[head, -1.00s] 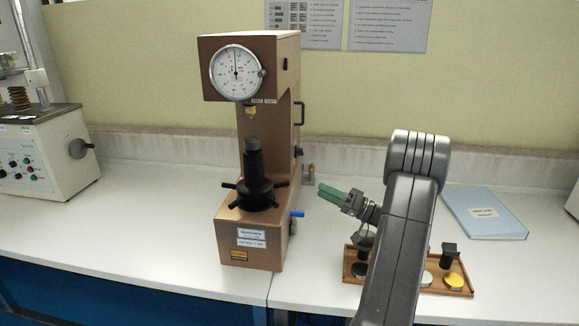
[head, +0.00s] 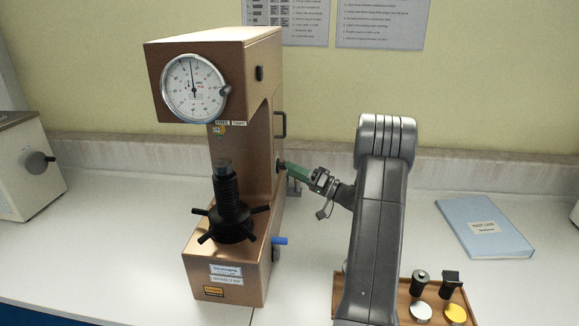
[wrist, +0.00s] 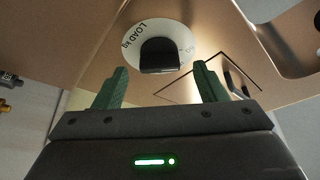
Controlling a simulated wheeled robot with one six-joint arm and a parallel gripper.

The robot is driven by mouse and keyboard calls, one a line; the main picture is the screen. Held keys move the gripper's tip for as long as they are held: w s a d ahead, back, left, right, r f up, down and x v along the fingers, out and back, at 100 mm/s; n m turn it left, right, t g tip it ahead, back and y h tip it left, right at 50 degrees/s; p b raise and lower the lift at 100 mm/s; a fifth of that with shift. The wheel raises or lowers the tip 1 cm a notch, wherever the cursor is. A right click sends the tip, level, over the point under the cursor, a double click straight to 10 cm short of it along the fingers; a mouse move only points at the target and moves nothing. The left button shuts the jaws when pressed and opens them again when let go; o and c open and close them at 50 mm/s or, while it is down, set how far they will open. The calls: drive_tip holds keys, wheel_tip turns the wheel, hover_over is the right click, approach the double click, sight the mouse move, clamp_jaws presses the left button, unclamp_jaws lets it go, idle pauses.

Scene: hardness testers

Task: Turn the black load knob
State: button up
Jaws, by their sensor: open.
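The black load knob (wrist: 159,55) sits on a round white dial (wrist: 185,38) marked "LOAD kg", on the bronze side of the hardness tester (head: 265,130). In the wrist view my gripper (wrist: 161,70) is open, with one green finger to each side of the knob and a gap on both sides. The fingertips are close to the knob; I see no contact. In the head view my gripper (head: 284,168) reaches the tester's right side, and its green fingers mostly hide the knob.
A black handle (head: 281,125) sticks out above my gripper, and a blue lever (head: 279,241) lower down. A wooden tray (head: 404,310) with several small parts and a blue folder (head: 484,228) lie to the right. Another machine (head: 25,170) stands at the left.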

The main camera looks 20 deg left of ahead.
drive_tip(key=shift+x, duration=1.05)
drive_tip(key=c, duration=1)
